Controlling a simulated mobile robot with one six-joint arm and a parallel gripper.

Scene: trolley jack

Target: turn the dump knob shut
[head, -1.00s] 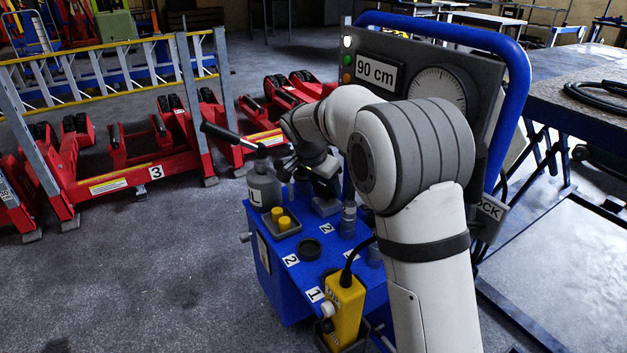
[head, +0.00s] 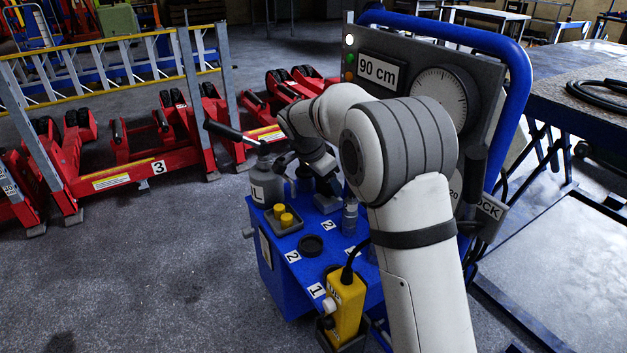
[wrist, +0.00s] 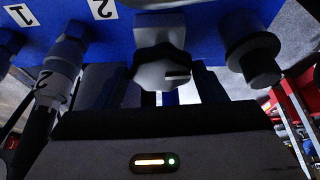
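The dump knob, a grey lobed knob (wrist: 162,66) with a pale mark on its face, shows in the middle of the wrist view, below a blue panel (wrist: 210,32). My gripper (wrist: 160,80) has one dark finger on each side of it. The fingers stand apart with the knob between their tips, and I see no clear contact. In the head view my arm reaches over the blue trolley jack unit (head: 300,262); the fingertips and the knob cannot be made out there.
In the wrist view a hose fitting (wrist: 62,62) is left of the knob and a dark round post (wrist: 255,60) right. In the head view a grey bottle (head: 266,184), yellow caps (head: 286,219), a yellow pendant (head: 347,303) and a gauge panel (head: 440,98) crowd the arm.

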